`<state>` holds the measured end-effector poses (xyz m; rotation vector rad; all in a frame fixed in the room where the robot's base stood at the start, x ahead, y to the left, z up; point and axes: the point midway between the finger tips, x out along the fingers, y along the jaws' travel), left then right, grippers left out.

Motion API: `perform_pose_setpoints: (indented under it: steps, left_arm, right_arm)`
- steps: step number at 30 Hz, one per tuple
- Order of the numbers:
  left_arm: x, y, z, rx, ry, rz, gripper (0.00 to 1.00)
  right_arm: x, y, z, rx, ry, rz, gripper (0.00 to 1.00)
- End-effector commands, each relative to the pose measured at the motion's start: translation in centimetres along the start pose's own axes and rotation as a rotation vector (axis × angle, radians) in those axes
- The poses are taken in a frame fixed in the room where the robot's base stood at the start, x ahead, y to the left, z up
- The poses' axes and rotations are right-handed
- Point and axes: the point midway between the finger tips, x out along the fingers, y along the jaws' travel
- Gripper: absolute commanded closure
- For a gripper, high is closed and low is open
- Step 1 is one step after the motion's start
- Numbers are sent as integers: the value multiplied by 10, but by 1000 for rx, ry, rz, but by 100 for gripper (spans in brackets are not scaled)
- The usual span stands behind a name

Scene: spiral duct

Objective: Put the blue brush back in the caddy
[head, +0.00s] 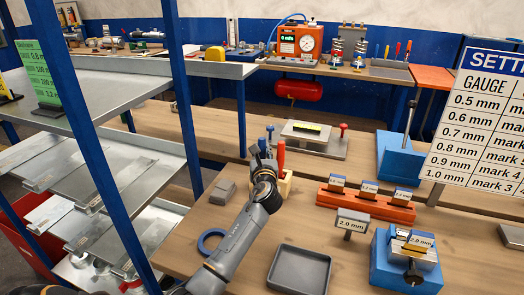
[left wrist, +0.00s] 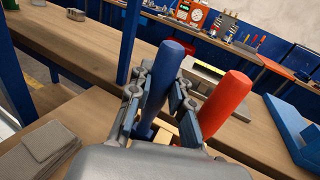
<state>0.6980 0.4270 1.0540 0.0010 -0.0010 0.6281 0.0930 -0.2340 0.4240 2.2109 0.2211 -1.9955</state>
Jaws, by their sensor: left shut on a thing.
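My left gripper (head: 263,160) is at the pale caddy (head: 286,187) on the wooden bench. In the left wrist view its fingers (left wrist: 158,98) are shut on the blue brush (left wrist: 170,62), whose thick round handle stands up slightly tilted between them. In the head view only a small part of the brush shows above the fingers. A red-handled brush (head: 281,155) stands in the caddy, just right of the blue one; it also shows in the left wrist view (left wrist: 226,100). The blue brush's lower end is hidden, so I cannot tell whether it is inside the caddy. My right gripper is not in view.
Grey blocks (head: 222,192) and a blue ring (head: 211,241) lie left of my arm. A dark tray (head: 300,270) is in front. An orange rack (head: 366,204) and a blue fixture (head: 406,262) stand to the right. A blue post (head: 184,95) rises at the left.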

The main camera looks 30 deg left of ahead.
Motion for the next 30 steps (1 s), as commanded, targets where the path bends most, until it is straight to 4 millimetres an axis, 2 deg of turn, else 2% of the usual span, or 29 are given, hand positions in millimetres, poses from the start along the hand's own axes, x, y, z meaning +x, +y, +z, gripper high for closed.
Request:
perform_pose_setpoints:
  steps: [1, 4, 14, 17, 20, 30]
  left_arm:
    - [0, 0, -1, 1, 0, 0, 76]
    - [0, 0, -1, 1, 1, 0, 58]
    - [0, 0, 2, 0, 0, 0, 58]
    - [-7, 0, 1, 0, 0, -1, 58]
    - [-23, 0, 1, 0, 0, -1, 58]
    - [-94, 0, 0, -1, 1, -1, 58]
  right_arm:
    - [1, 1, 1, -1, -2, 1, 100]
    - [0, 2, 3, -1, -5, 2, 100]
    - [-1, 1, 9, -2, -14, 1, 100]
    - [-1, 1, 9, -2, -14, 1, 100]
    - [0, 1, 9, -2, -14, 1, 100]
    - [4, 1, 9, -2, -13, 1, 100]
